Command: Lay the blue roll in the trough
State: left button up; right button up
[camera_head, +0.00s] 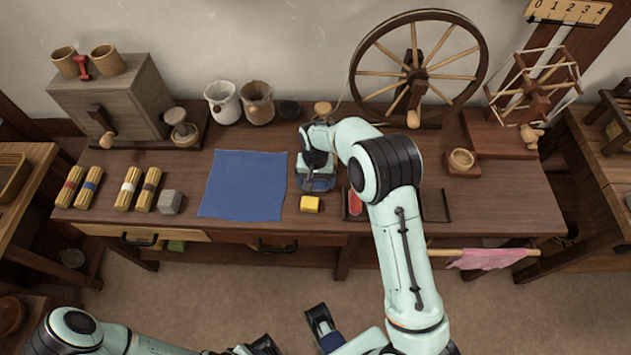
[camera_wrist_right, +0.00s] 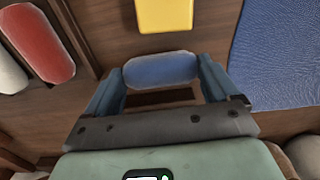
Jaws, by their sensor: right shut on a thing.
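My right gripper (camera_head: 318,184) is low over the bench, between the blue cloth and the trough. In the right wrist view its fingers (camera_wrist_right: 160,82) are shut on the ends of the blue roll (camera_wrist_right: 162,70), which lies crosswise between them. In the head view the hand mostly hides the roll. The dark-edged trough (camera_head: 447,205) is just right of the hand and partly hidden by my right arm. A red roll (camera_head: 354,203) lies at its left end; it also shows in the right wrist view (camera_wrist_right: 36,42). My left gripper is unclear at the bottom edge.
A yellow block (camera_head: 310,204) stands close in front of the right gripper. The blue cloth (camera_head: 243,185) lies flat to its left. A pink cloth (camera_head: 490,258) hangs at the front edge.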

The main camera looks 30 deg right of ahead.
notch_tip(320, 180, up, 18)
jog(key=r+p, duration=0.1)
jog(key=p, duration=0.1)
jog(key=w+d+r+n, duration=0.2)
jog(key=w+d+n, duration=0.1)
jog(key=n, duration=0.6)
jog(key=n+b, duration=1)
jog(key=n, duration=1.7)
send_over(315, 181)
jog(key=w+d, duration=0.6)
jog(key=w, duration=0.1)
jog(key=f, duration=1.2)
jog(key=shift+s, duration=0.2)
jog(key=shift+f+b, duration=0.55)
jog(key=shift+f, duration=2.2)
pick_arm(q)
jog(key=w+a+f+t, duration=0.2)
jog(key=w+f, duration=0.5)
jog(key=f, duration=0.1)
jog(key=shift+w+a+f+n+t+y, duration=0.2)
jog(key=shift+a+f+n+t+y, duration=0.1)
jog(key=shift+f+y, duration=0.1)
